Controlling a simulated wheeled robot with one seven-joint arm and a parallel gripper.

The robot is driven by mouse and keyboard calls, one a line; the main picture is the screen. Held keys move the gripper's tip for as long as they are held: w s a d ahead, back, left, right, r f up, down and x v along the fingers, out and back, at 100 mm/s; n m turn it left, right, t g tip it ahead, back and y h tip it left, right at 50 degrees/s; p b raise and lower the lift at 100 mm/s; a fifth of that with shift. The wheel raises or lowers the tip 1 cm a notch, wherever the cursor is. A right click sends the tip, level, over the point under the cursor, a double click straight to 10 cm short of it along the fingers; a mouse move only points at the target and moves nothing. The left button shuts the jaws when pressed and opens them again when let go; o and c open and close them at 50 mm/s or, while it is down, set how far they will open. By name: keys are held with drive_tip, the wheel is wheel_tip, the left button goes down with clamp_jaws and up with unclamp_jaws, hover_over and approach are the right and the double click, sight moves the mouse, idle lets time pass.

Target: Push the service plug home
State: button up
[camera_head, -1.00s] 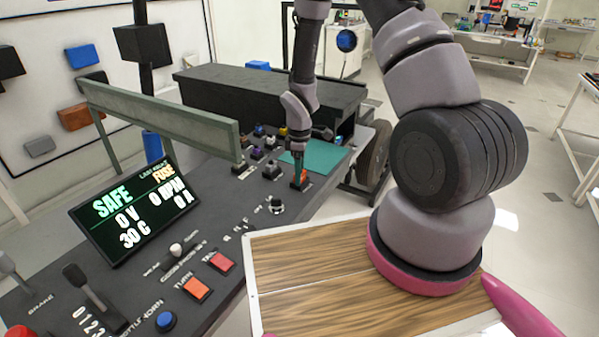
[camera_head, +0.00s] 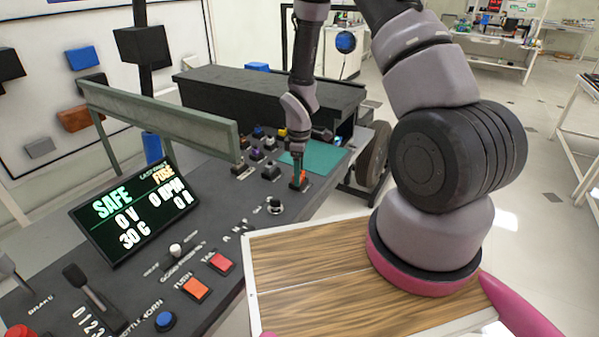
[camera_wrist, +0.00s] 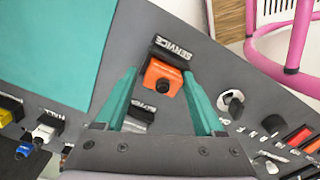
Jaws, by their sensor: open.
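The orange service plug (camera_wrist: 163,77) has a black round knob on it and sits on the dark panel beside the SERVICE label (camera_wrist: 173,47). In the head view the plug (camera_head: 299,180) is a small orange patch under my gripper. My gripper (camera_wrist: 158,84) has two teal fingers, open, one on each side of the plug with their tips near it. In the head view my gripper (camera_head: 299,168) points down at the panel. How deep the plug sits cannot be told.
A teal mat (camera_head: 318,157) lies beside the plug. Several small connectors (camera_head: 258,150) stand to its left and a black knob (camera_head: 275,205) in front. The display (camera_head: 130,210) reads SAFE, 0 V and FUSE. A rail (camera_head: 160,118) stands behind the panel.

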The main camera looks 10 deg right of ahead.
drive_tip(key=shift+s+a+f, duration=0.25)
drive_tip(key=shift+s+f, duration=0.2)
drive_tip(key=shift+s, duration=0.1)
drive_tip(key=s+d+r+m+t, duration=0.15)
drive_tip(key=r+m, duration=0.25)
drive_tip(key=r, duration=1.2)
drive_tip(key=s+d+r+m+t, duration=0.1)
drive_tip(key=s+d+r+m, duration=0.2)
drive_tip(key=r, duration=1.4)
drive_tip(key=s+d+r+m+t+y, duration=0.1)
drive_tip(key=s+r+m+t, duration=0.3)
drive_tip(key=s+r+m, duration=0.6)
drive_tip(key=shift+s+d+r+m+y, duration=0.3)
drive_tip(key=shift+s+r+y, duration=0.2)
drive_tip(key=shift+s+r, duration=1.35)
drive_tip(key=shift+s+f+t, duration=0.1)
drive_tip(key=shift+f+t, duration=0.05)
drive_tip(key=shift+t, duration=0.1)
